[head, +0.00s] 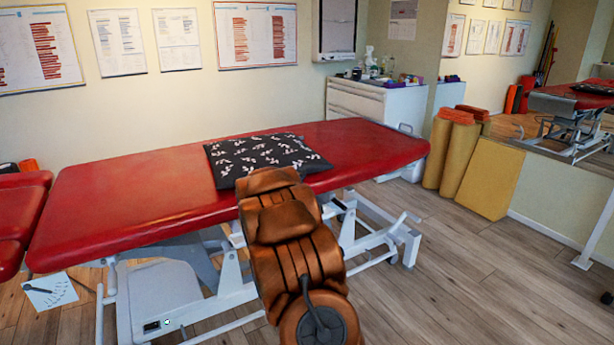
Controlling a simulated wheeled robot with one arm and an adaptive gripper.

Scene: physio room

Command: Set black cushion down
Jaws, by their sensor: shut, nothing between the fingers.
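The black cushion (240,156) has a pale leaf print. It lies flat on the red padded treatment table (130,190), right of the middle of its top and reaching close to the near edge. My copper-coloured arm reaches up from the bottom of the head view and covers the cushion's near middle part. My gripper's fingers do not show; they are hidden behind the arm. Whether they touch the cushion cannot be seen.
A white cabinet (375,105) with bottles on top stands behind the table's right end. Yellow rolls (458,155) and a yellow block (492,185) stand at the right by a mirror. Another red padded surface (18,215) is at the left. The wooden floor at lower right is clear.

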